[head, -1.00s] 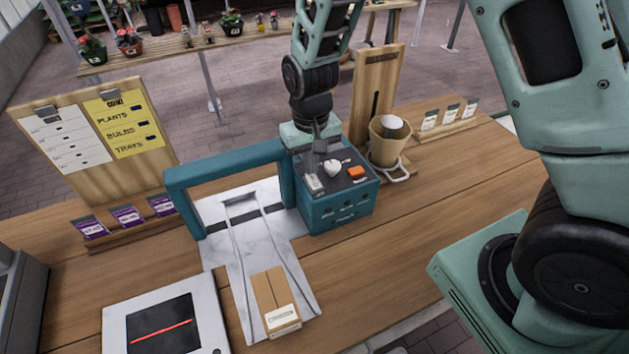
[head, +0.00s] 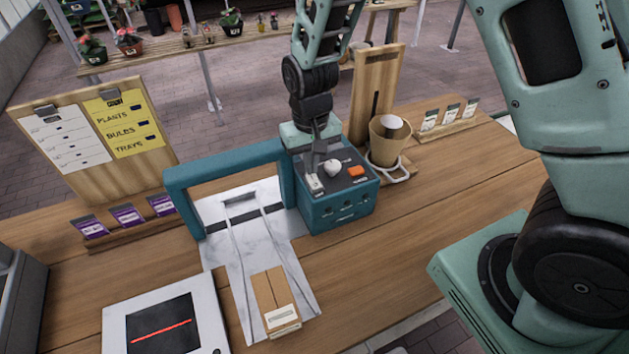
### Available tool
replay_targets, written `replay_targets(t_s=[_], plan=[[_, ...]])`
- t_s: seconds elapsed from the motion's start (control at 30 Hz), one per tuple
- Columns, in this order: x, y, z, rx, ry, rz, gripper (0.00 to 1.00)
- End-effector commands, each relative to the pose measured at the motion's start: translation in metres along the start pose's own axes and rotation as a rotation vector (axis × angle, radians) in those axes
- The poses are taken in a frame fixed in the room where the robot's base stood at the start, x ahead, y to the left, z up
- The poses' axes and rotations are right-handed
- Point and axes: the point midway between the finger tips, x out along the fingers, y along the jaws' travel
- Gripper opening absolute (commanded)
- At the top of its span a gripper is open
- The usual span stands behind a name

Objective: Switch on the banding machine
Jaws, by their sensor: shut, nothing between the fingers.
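The banding machine has a teal arch (head: 225,163) over a pale metal bed and a teal control box (head: 340,207) at its right. On top of the box are a white switch (head: 315,185) at the left, a white knob (head: 333,168) in the middle and an orange button (head: 357,171) at the right. My gripper (head: 314,172) is shut and empty, pointing down at the white switch. Its tips are at or just above the switch; I cannot tell whether they touch. They partly hide it, and its position is unclear.
A cardboard box (head: 273,297) lies on the front of the bed. A white device with a red line (head: 163,322) is at front left. A beige cup (head: 389,141) on a wooden stand is right of the control box. The table's right front (head: 400,245) is clear.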

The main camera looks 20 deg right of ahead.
Motion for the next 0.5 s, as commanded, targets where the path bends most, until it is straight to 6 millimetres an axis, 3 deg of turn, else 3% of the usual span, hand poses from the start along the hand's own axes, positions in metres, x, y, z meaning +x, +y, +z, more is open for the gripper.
replay_targets(t_s=[0.5], plan=[[0.0081,0.0000,-0.0001,0.000,0.000,0.000,0.00]])
